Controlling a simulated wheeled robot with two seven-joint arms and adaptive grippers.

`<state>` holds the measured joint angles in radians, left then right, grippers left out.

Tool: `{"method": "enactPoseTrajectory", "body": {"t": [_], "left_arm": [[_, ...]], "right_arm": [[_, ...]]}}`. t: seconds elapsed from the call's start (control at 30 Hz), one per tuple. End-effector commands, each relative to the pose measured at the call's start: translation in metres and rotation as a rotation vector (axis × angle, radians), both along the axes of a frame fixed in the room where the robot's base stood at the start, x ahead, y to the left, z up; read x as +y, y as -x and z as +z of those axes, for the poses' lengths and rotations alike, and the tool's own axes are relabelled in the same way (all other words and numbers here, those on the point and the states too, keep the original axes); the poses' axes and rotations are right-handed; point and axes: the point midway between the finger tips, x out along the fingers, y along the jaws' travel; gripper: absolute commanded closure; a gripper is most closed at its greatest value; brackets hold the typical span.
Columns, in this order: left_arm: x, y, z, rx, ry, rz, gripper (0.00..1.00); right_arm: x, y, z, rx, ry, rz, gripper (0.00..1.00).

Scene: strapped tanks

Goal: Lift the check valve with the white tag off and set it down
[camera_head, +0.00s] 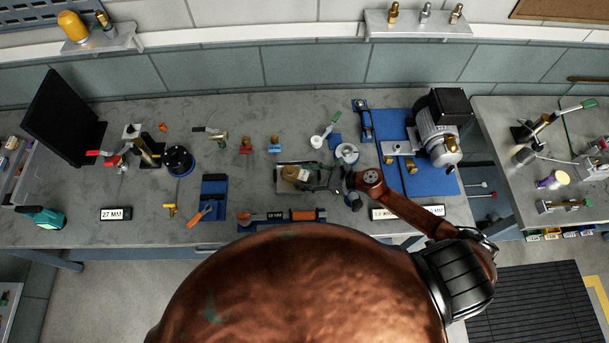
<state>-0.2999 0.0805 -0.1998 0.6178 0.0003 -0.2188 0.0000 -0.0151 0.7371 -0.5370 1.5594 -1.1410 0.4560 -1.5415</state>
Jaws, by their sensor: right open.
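A brass-coloured fitting (290,173) with a small pale patch, which looks like the check valve with the white tag, lies at a grey metal tray (283,188) in the middle of the bench. My right gripper (317,177) reaches in from the right, low over the tray's right part. Its fingers are open and point left toward the fitting. Dark fingers hide part of the tray, and I cannot tell whether they touch the fitting. My left gripper is not in view.
A green-handled valve (330,128) and a white ring-shaped part (347,152) stand just behind the gripper. A blue mat (418,182) with a motor pump (437,130) is at right. A blue rack (281,227) lies in front. Bare bench (135,205) shows at left.

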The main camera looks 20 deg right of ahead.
Motion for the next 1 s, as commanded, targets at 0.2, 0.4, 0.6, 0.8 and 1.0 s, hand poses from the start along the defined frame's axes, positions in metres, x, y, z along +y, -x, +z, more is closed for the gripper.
{"method": "enactPoseTrajectory", "body": {"t": [0.2, 0.4, 0.6, 0.8, 1.0], "left_arm": [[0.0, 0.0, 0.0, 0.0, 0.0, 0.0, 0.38], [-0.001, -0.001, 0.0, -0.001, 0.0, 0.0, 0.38], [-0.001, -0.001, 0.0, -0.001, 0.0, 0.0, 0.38], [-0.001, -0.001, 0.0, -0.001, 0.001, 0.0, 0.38], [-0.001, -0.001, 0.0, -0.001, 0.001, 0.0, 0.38]], "right_arm": [[-0.02, 0.015, 0.011, 0.001, 0.002, -0.002, 0.48], [-0.05, 0.039, 0.029, 0.002, 0.001, -0.002, 0.48], [-0.073, 0.058, 0.044, 0.0, -0.001, 0.0, 0.48], [-0.084, 0.066, 0.051, -0.002, -0.001, -0.001, 0.48], [-0.085, 0.066, 0.052, -0.003, -0.002, 0.0, 0.48]]}}
